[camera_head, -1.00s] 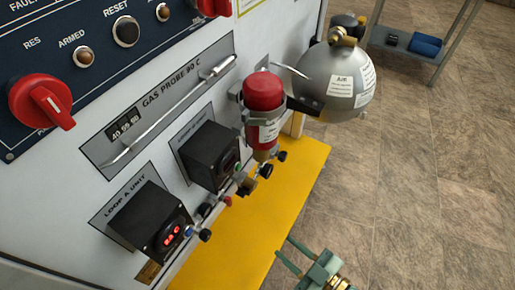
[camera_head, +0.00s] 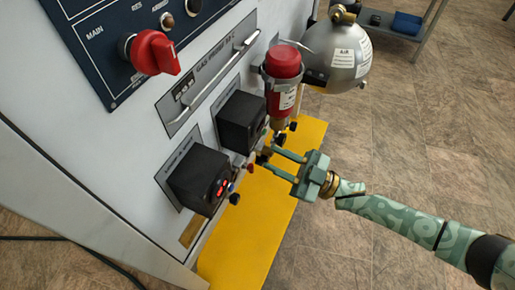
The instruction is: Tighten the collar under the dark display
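The unit with the dark display (camera_head: 241,122) is a black box on the white panel, its screen facing right and showing no lit digits. Small fittings (camera_head: 263,155) sit below it, where the collar is; the fingers partly cover them, so I cannot tell the collar's exact outline. My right gripper (camera_head: 267,153), green, comes in from the right with two parallel fingers apart. Its fingertips are at these fittings; I cannot tell whether they touch or straddle the collar. My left gripper is not in view.
A second black unit (camera_head: 201,180) with red lit digits stands left of it, with a dark knob (camera_head: 235,198) below. A red-capped bottle (camera_head: 283,64) and a grey AIR sphere (camera_head: 338,66) stick out above right. A yellow mat (camera_head: 242,243) lies below. Open floor lies right.

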